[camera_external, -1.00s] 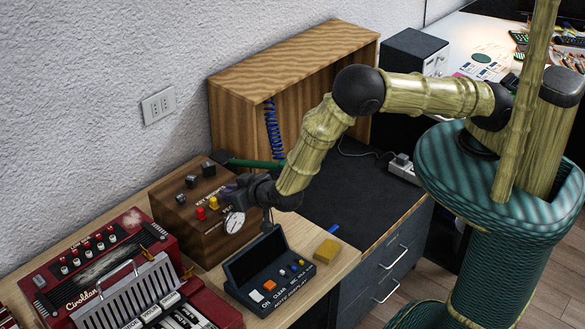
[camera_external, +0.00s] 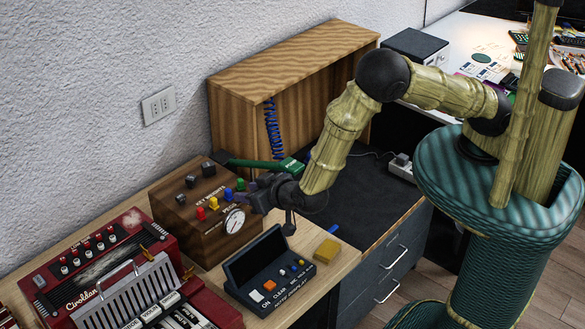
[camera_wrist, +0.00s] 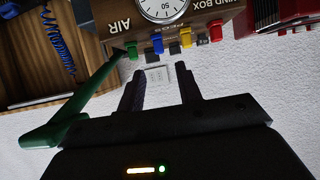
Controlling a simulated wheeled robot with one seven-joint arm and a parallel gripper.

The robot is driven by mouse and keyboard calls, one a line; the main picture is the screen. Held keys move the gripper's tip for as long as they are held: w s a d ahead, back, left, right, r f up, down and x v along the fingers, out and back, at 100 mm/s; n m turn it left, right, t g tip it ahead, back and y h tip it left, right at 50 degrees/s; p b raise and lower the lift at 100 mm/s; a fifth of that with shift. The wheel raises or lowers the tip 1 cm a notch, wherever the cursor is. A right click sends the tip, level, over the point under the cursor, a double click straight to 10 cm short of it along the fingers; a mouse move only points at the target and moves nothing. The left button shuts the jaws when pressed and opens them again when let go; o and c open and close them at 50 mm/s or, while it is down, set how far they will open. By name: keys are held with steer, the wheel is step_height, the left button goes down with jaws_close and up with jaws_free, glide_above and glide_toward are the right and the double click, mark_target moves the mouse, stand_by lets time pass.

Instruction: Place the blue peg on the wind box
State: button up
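The wind box (camera_external: 190,232) is a brown wooden box with a round gauge (camera_external: 234,220) on its front; it shows upside down in the wrist view (camera_wrist: 205,12). The blue peg (camera_external: 228,194) stands upright at the box's top, between a yellow peg (camera_external: 213,203) and a green one (camera_external: 240,184). It also shows in the wrist view (camera_wrist: 157,44). My gripper (camera_external: 250,190) is just right of the box, apart from the blue peg. In the wrist view its two fingers (camera_wrist: 160,75) are spread with nothing between them.
A red peg (camera_external: 200,213) and several dark knobs (camera_external: 191,181) are on the box. The black display unit (camera_external: 268,275), a yellow block (camera_external: 327,251) and a red accordion (camera_external: 95,260) stand close by.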

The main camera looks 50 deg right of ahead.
steer(key=v, duration=0.4)
steer(key=shift+s+r, duration=0.1)
stand_by(0.7)
steer(key=w+d+r+g+y, duration=0.1)
steer(key=w+d+r+g, duration=0.25)
steer(key=d, duration=0.55)
steer(key=w+d+r+g+y, duration=0.15)
steer(key=w+d+r, duration=0.25)
steer(key=d, duration=0.5)
steer(key=s+d+r+g+h, duration=0.1)
steer(key=s+d+r+g, duration=0.1)
steer(key=s+d, duration=0.4)
steer(key=s+d+r+g+h, duration=0.1)
steer(key=s+d, duration=0.6)
steer(key=d, duration=0.9)
steer(key=shift+s+d+r+g, duration=0.2)
steer(key=shift+d+r+g, duration=0.2)
steer(key=shift+r+g, duration=0.5)
steer(key=shift+f+h, duration=0.1)
steer(key=shift+h, duration=0.15)
